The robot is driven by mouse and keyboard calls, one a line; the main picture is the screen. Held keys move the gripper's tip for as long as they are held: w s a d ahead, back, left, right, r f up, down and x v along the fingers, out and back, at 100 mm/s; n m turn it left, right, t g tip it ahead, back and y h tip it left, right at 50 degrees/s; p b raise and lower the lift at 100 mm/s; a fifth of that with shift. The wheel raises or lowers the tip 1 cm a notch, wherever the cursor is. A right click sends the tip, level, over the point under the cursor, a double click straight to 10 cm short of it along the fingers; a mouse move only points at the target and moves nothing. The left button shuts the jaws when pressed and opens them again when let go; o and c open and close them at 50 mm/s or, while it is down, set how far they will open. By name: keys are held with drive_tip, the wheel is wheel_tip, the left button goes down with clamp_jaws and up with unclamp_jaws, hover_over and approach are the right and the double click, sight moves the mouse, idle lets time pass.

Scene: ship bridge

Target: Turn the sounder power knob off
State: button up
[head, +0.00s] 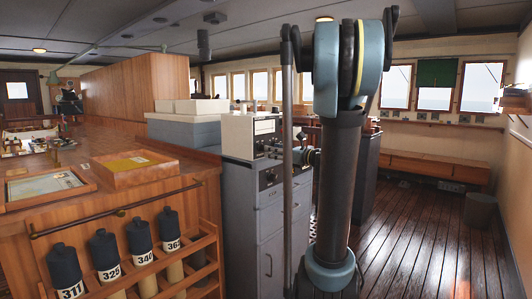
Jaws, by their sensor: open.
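A cream instrument box (238,133) stands on a grey cabinet left of my arm. It has a pale front panel and small dark controls near its lower right. More small knobs (268,178) sit on the grey cabinet's upper front panel. I cannot tell which of these is the sounder power knob. My gripper (285,153) is small and dark in this view, just in front of the instrument box's right side, and it is open. Its fingertips are hard to make out, and I cannot tell whether they touch a control. My arm hides what lies directly behind it.
A wooden chart counter (120,200) with a rail and a rack of numbered dark canisters (103,250) fills the left. Grey and white boxes (185,125) stand beside the instrument. Open plank floor (430,235) lies right, with a bench (430,168) and a bin (479,210).

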sight(263, 148)
drive_tip(key=shift+x, duration=2.5)
drive_tip(key=shift+c, duration=0.6)
clamp_jaws()
